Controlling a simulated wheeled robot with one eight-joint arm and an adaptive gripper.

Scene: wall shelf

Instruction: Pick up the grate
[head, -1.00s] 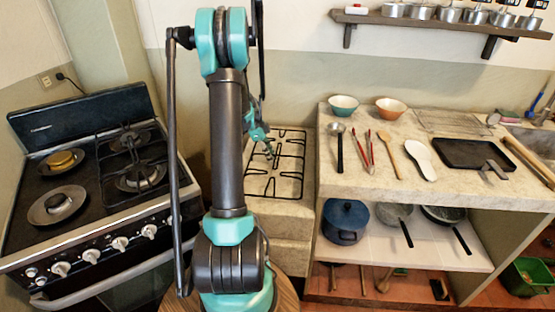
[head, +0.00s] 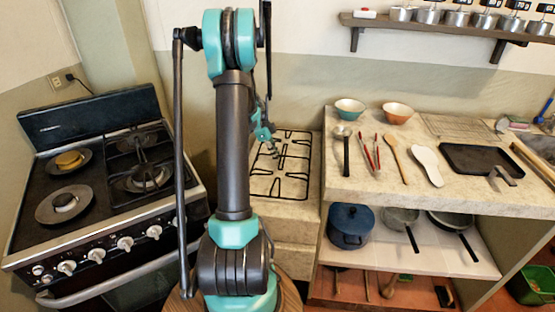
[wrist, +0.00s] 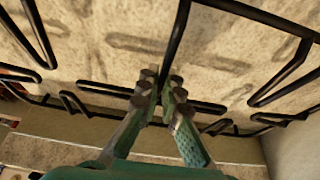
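The grate (head: 283,172) is a black wire frame over the pale, low stone block left of the counter. In the wrist view its thin bars (wrist: 175,45) cross most of the picture, with soft shadows on the stone behind them. My gripper (head: 274,150) is at the grate's far left part in the head view. In the wrist view the fingertips of my gripper (wrist: 162,84) are close together with a bar running between them, and look shut on it. I cannot tell whether the grate is clear of the stone. My arm's column stands left of it.
A black stove (head: 95,190) stands to the left. The stone counter (head: 330,185) on the right carries two bowls, tongs, a spoon and a black tray (head: 480,158). Pots sit on the shelf below it. A wall shelf (head: 440,27) hangs above.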

